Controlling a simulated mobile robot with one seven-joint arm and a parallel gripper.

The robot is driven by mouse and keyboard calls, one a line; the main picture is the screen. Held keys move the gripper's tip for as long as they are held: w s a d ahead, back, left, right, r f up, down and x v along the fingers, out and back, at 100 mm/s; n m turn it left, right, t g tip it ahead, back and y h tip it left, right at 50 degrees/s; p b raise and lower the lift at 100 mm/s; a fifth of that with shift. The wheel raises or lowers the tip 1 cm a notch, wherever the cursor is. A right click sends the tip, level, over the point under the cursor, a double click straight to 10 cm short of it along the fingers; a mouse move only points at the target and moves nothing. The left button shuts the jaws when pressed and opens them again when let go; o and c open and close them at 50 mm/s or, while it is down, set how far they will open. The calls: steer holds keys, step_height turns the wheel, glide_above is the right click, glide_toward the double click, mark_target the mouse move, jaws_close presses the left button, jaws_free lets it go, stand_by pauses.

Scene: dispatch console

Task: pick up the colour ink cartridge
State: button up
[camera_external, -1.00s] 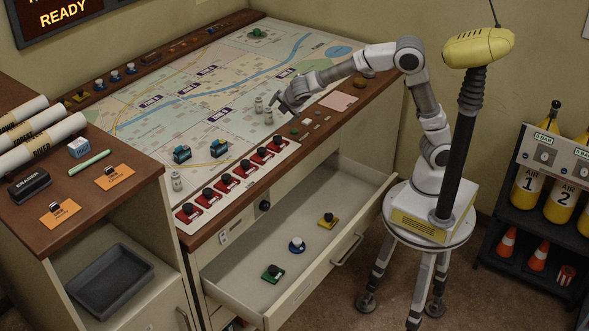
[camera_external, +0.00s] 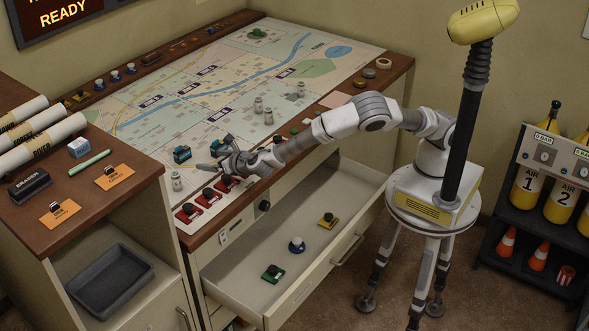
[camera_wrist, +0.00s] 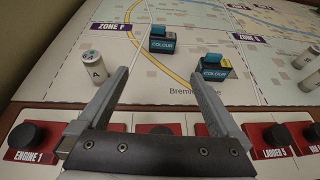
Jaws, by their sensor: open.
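Two small dark cartridges with teal tops stand on the map. Both seem to read COLOUR in the wrist view. The left cartridge (camera_wrist: 162,40) is farther out, ahead of the gap between my fingers; the external view shows it clear of the gripper (camera_external: 182,154). The right cartridge (camera_wrist: 214,68) stands just beyond my right fingertip, and I cannot tell if they touch. In the external view my gripper partly hides it. My gripper (camera_wrist: 160,76) is open and empty, low over the console's front edge; it also shows in the external view (camera_external: 214,167).
A white cylinder marked A (camera_wrist: 93,68) stands left of my left finger. Red button blocks (camera_wrist: 30,138) line the front edge under my gripper. More white cylinders (camera_external: 268,116) stand farther right on the map. An open drawer (camera_external: 235,262) below holds knobbed blocks.

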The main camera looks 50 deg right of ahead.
glide_toward(185, 155)
steer(key=x, duration=0.4)
steer(key=shift+w+a+f, duration=0.1)
steer(key=shift+w+f, duration=0.15)
steer(key=shift+f, duration=0.15)
steer(key=shift+x, duration=2.6)
steer(key=shift+r, duration=0.2)
steer(key=shift+c, duration=0.3)
steer(key=c, duration=1.2)
steer(key=shift+c, duration=0.2)
